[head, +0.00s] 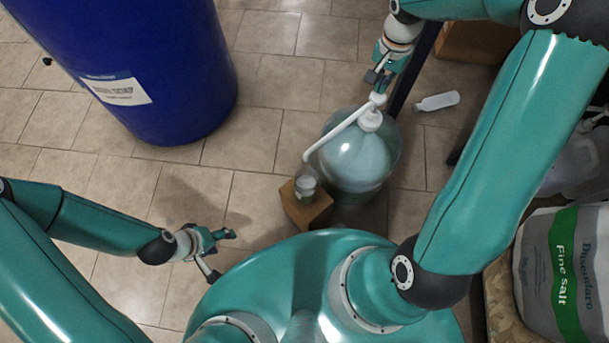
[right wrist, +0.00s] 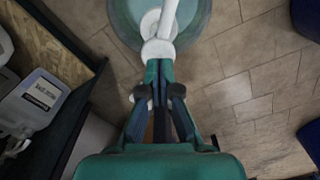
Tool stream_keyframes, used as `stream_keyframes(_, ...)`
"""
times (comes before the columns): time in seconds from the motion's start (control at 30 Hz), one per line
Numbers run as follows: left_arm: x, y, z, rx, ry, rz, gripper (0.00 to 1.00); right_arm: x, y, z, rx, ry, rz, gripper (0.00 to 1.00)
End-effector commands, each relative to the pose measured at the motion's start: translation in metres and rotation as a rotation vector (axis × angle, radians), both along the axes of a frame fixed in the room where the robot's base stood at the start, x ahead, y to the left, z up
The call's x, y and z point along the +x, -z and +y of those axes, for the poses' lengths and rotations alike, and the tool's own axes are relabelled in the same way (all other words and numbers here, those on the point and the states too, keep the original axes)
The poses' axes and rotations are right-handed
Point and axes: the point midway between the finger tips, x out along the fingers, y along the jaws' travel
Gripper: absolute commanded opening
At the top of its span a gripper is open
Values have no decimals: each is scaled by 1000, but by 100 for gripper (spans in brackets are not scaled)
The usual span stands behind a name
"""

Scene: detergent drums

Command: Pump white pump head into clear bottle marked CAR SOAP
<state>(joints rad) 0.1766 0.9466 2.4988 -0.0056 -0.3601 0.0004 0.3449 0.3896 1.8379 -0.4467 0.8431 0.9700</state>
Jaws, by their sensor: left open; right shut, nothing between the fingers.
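The white pump head (head: 376,101) sits on top of a large clear drum (head: 355,165) holding pale teal liquid. Its long white spout (head: 335,136) reaches left and down over a small clear bottle (head: 305,186), which stands on a brown block (head: 307,206); no marking on the bottle is readable. My right gripper (head: 378,78) is shut and empty, its fingertips just above the pump head. In the right wrist view the shut fingers point at the white pump head (right wrist: 158,46); whether they touch it I cannot tell. My left gripper (head: 215,250) is open and empty, low at the left, away from the bottle.
A blue drum (head: 150,60) with a white label stands at the back left. A white bottle (head: 437,101) lies on the floor at the right. A Fine Salt sack (head: 565,270) is at the lower right. Tiled floor between the blue drum and the clear drum is free.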

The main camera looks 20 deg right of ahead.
Motion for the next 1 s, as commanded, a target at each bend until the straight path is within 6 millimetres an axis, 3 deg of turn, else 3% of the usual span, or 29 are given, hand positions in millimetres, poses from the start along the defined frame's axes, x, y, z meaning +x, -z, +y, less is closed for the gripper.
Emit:
stream_keyframes(0.43,0,3,0,0,0,0,58,0,4,0,0,1,0,0)
stream_keyframes(1.0,0,32,0,0,0,0,58,0,38,0,0,1,1,0)
